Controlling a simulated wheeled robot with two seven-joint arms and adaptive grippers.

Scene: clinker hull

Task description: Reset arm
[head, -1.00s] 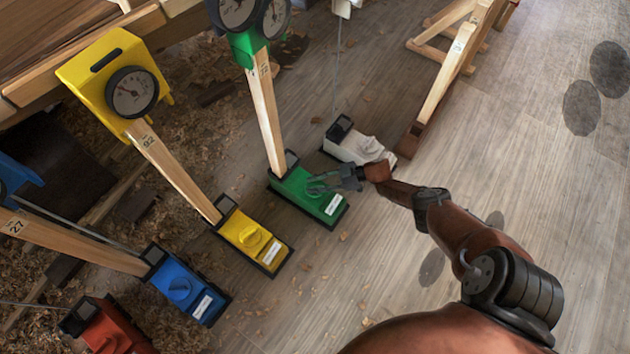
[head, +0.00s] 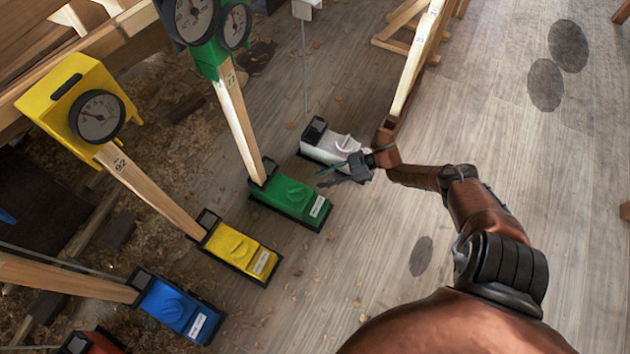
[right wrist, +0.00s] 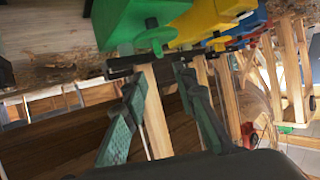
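My right gripper (head: 341,172) hangs above the floor between the green box and the white box in the head view. In the right wrist view its two fingers (right wrist: 160,108) stand well apart with nothing held between them. The green box also shows at the top of the right wrist view (right wrist: 130,22). My left gripper is not in view.
A yellow box (head: 240,250), a blue box (head: 177,306) and a red box (head: 90,343) continue the row to the lower left. Wooden posts rise from them, with dials on the yellow head (head: 62,98) and green head (head: 208,60).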

